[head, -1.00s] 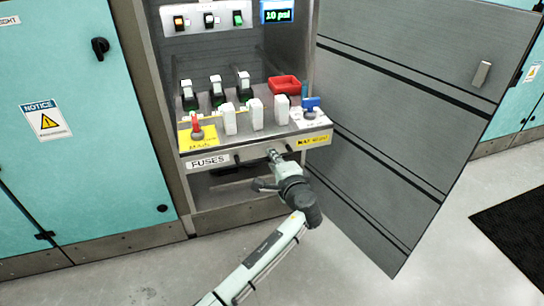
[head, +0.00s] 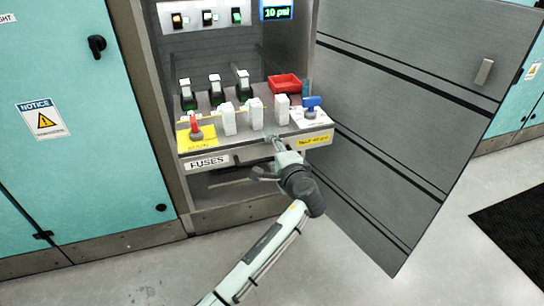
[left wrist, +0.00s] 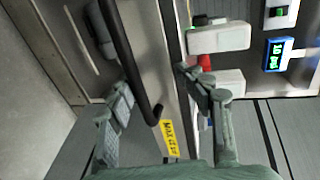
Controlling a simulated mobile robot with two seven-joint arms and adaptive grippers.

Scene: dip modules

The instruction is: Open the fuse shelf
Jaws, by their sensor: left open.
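The fuse shelf (head: 248,153) is a grey drawer-like shelf in the open cabinet, with a "FUSES" label and a yellow label on its front. Its black bar handle (left wrist: 128,55) shows in the left wrist view, running between the spread fingers of my left gripper (left wrist: 155,82). The fingers look apart from the bar, though contact is hard to judge. In the head view my left gripper (head: 274,140) is at the shelf front, open, and hides much of the handle. My right gripper is not in view.
White fuse blocks (head: 256,114), a red switch (head: 195,125), a blue switch (head: 311,103) and a red bin (head: 285,84) stand on the shelf. The open grey cabinet door (head: 410,100) stands to the right. The floor in front is clear.

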